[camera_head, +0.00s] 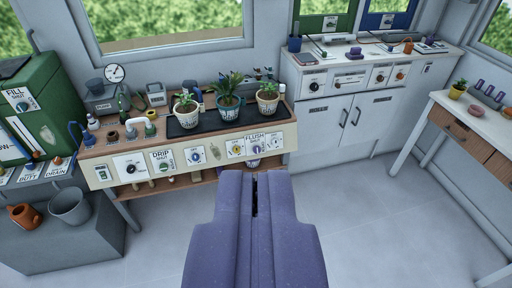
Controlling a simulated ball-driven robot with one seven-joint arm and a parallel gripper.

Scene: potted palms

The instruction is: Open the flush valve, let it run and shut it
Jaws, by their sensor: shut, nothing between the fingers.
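The flush valve (257,148) is a small blue knob on a white plate marked "FLUSH", at the right end of the bench's cream front panel. How far its knob is turned is too small to tell. My purple gripper (255,177) comes up from the bottom middle, its fingertips just below the flush valve in the picture. The gripper is shut and empty. I cannot tell the gap in depth between the tips and the panel, and no contact shows. Three potted palms (228,99) stand on a black tray (187,127) above the panel.
A plate with a yellow knob (236,150) sits just left of the flush valve, and a drip valve (162,162) is further left. A white cabinet (345,125) stands to the right. An orange watering can (24,216) and grey bucket (70,206) are lower left. The grey floor (390,230) is clear.

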